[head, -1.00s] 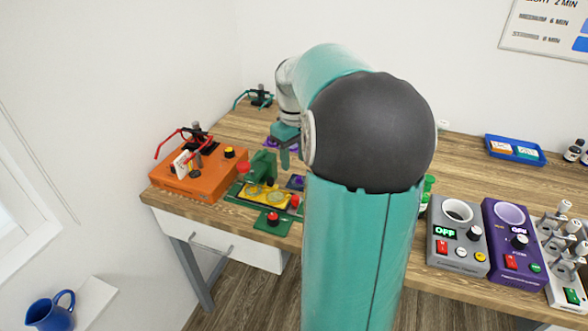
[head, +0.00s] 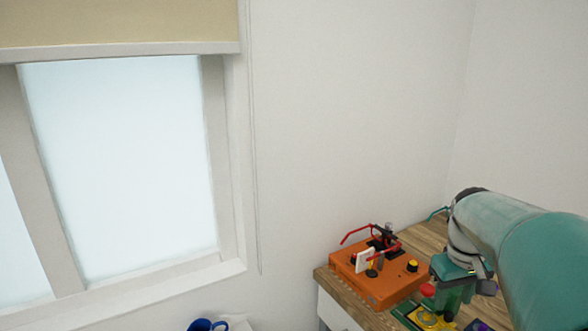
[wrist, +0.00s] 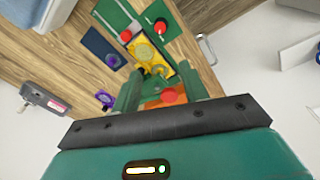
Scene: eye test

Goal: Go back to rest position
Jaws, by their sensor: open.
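My gripper (head: 449,308) is at the lower right of the head view, beside the orange box and over the near left part of the wooden table. In the wrist view my gripper (wrist: 159,70) has its two green fingers spread apart, with nothing held between them. A green device with a yellow panel (wrist: 150,52) and red knobs shows beyond the fingertips. My teal arm covers the right side of the head view and hides most of the table.
An orange box (head: 376,283) with red levers stands on the table corner, close left of my gripper. A blue mug (head: 203,325) is at the bottom edge. A window (head: 125,165) and bare wall fill the left. A dark blue plate (wrist: 102,46) lies near the device.

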